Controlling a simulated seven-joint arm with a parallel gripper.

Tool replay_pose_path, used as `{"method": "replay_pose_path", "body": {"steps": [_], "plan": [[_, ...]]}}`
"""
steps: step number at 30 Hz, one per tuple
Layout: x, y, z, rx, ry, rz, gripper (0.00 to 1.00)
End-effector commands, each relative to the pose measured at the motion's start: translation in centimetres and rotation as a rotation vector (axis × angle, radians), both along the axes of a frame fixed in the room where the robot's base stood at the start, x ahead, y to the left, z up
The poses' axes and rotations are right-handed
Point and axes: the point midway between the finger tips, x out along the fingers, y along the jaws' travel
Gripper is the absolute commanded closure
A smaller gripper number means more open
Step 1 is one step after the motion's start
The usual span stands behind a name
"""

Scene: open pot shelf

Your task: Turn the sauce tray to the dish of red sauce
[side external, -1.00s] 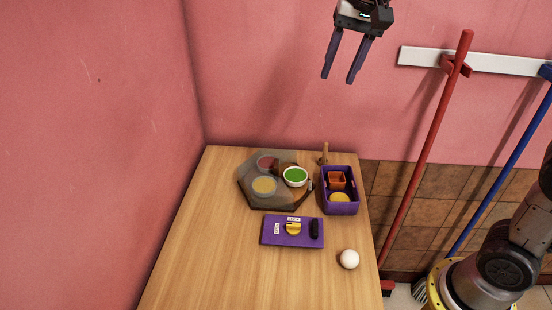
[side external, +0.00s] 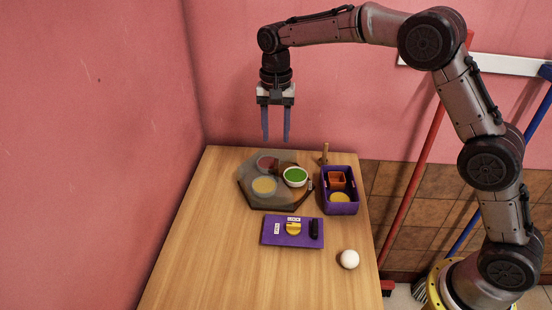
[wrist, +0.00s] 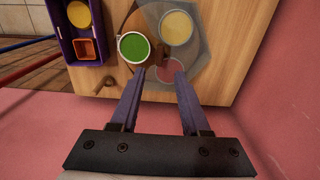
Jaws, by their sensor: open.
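The sauce tray (side external: 252,198) is a grey, see-through hexagonal cover over a brown round base at the back of the table. A dish of green sauce (side external: 295,176) shows bright and clear in the cover's gap. A dish of red sauce (side external: 266,163) and a dish of yellow sauce (side external: 264,186) look dull under the cover. In the wrist view the red dish (wrist: 170,70) lies between and beyond my fingertips, with the green dish (wrist: 133,48) to the left. My gripper (side external: 276,138) is open and empty, pointing down above the tray's back edge.
A purple box (side external: 340,208) holds an orange square cup and a yellow round piece. A wooden handle (side external: 324,152) stands behind it. A purple panel (side external: 270,240) with a yellow knob (side external: 292,228) lies in front. A white ball (side external: 349,259) rests front right. The table's front left is clear.

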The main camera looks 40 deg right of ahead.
Motion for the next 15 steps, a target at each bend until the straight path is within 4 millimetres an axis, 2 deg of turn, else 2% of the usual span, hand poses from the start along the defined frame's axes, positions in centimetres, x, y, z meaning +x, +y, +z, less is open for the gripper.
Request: {"method": "replay_pose_path", "body": {"steps": [6,12,15], "plan": [[-0.1,0.0,-4.4,0.0,0.004,0.0,0.54],[0.0,0.0,-7.3,0.0,0.001,0.0,0.54],[0.0,0.0,-8.1,0.0,0.0,0.0,0.54]]}}
